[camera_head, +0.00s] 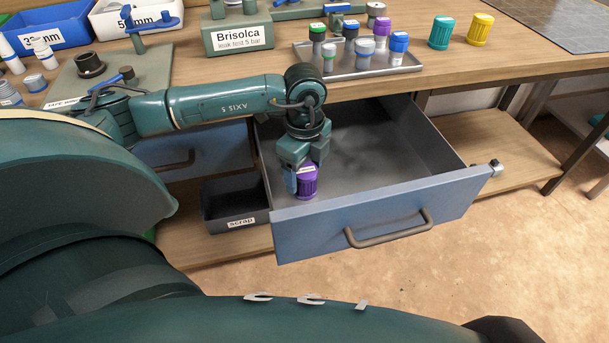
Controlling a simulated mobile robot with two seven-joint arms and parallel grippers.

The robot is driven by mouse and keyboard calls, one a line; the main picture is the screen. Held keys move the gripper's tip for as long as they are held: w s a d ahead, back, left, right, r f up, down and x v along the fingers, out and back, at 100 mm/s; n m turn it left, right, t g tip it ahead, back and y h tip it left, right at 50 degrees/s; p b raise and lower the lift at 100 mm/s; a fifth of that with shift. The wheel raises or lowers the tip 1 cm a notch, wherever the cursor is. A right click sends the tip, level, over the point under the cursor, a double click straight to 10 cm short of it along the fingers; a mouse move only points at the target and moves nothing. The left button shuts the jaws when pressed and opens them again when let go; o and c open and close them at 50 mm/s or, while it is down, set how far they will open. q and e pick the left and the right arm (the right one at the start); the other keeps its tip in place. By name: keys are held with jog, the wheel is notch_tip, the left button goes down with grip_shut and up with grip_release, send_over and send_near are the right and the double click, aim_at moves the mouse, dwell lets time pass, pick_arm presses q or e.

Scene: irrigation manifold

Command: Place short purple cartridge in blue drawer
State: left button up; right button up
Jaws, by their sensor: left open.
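The blue drawer (380,222) is pulled out below the worktop, and its grey inside shows. The short purple cartridge (308,183) stands upright inside it, near the drawer's left front corner. My left gripper (304,172) is over the cartridge with its fingers pointing down and its jaws open. One finger is beside the cartridge's left side; whether it touches the cartridge cannot be told. The gripper hides part of the cartridge's top. My right gripper is not in view.
A grey tray (400,68) of capped cartridges stands on the worktop, with green (441,33) and yellow (480,29) cartridges to its right. A dark scrap bin (228,205) sits left of the drawer. The drawer's middle and right are empty.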

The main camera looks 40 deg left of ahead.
aim_at(305, 169)
pick_arm(q)
notch_tip(305, 169, up, 8)
jog(key=shift+r+p, duration=0.1)
jog(key=shift+p, duration=0.35)
jog(key=shift+r, duration=0.35)
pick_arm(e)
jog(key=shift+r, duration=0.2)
